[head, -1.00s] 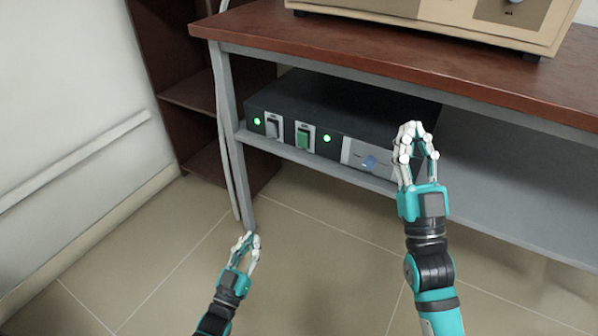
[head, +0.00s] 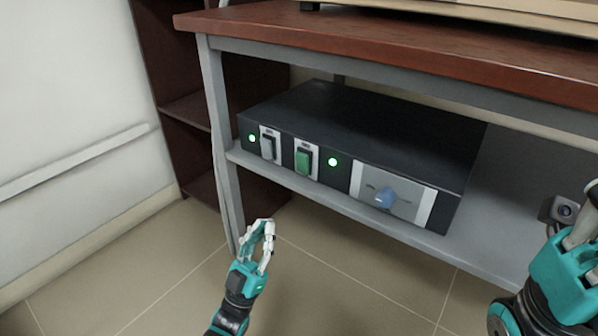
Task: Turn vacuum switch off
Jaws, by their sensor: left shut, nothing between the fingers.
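A black control box (head: 370,125) sits on the grey shelf under the table. Its front has a grey rocker switch (head: 268,146) and a green rocker switch (head: 304,160), with green lights lit at the far left (head: 252,138) and right of the green switch (head: 333,162). The labels are too small to read, so I cannot tell which is the vacuum switch. My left gripper (head: 264,226) is shut and empty, below and in front of the switches, apart from them. My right gripper (head: 583,232) is cut off at the right edge.
The brown tabletop (head: 420,45) overhangs the box, and a grey leg (head: 217,140) stands left of it. A dark bookcase (head: 185,95) is behind at left. A small camera-like device (head: 563,210) is at right. The floor in front is clear.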

